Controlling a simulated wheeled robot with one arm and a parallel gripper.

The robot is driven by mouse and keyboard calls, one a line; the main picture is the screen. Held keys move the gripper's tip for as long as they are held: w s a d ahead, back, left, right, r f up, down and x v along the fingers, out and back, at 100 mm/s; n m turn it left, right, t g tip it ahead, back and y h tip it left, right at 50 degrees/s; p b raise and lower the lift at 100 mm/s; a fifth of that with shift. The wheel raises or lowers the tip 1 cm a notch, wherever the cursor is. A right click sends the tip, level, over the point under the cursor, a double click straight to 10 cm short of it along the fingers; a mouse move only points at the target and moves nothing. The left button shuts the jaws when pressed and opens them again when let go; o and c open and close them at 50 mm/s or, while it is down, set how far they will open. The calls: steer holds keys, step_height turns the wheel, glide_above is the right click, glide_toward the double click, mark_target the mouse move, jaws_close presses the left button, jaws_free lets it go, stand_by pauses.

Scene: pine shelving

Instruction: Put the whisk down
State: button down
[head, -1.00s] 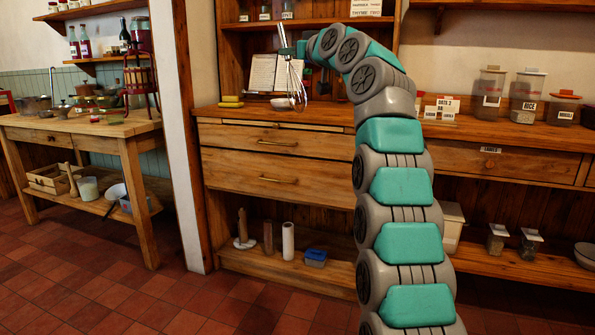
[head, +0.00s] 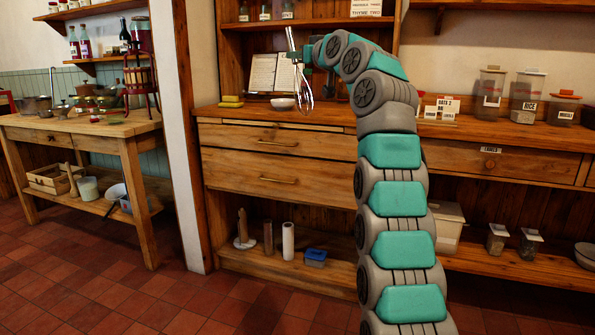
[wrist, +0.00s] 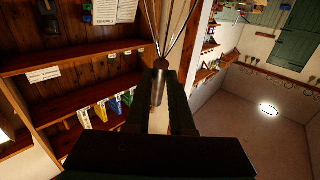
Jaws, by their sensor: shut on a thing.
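The whisk (head: 303,84) has a metal handle and wire loops. It hangs with its loops down above the wooden counter (head: 330,116), in front of the open book. My gripper (head: 297,57) is shut on the whisk's handle. In the wrist view the whisk (wrist: 160,82) sits between the two dark fingers of my gripper (wrist: 163,100), its wires running out past the top edge. The loops look clear of the counter in the head view, but the exact gap is hard to tell.
A small white bowl (head: 282,103) stands on the counter just left of the whisk. Yellow blocks (head: 231,101) lie farther left, and an open book (head: 275,73) stands behind. Labelled jars (head: 490,92) stand at the right. Counter between bowl and yellow blocks is clear.

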steer(key=shift+w+d+r, duration=0.1)
steer(key=shift+w, duration=0.05)
stand_by(0.3)
steer(key=shift+w+d+f, duration=0.15)
steer(key=shift+d+f, duration=0.1)
steer(key=shift+d, duration=0.05)
steer(key=shift+w+d+f+t+h, duration=0.3)
steer(key=shift+w+d+h, duration=0.1)
steer(key=shift+w+d, duration=0.15)
steer(key=shift+w+d, duration=0.1)
steer(key=shift+d, duration=0.1)
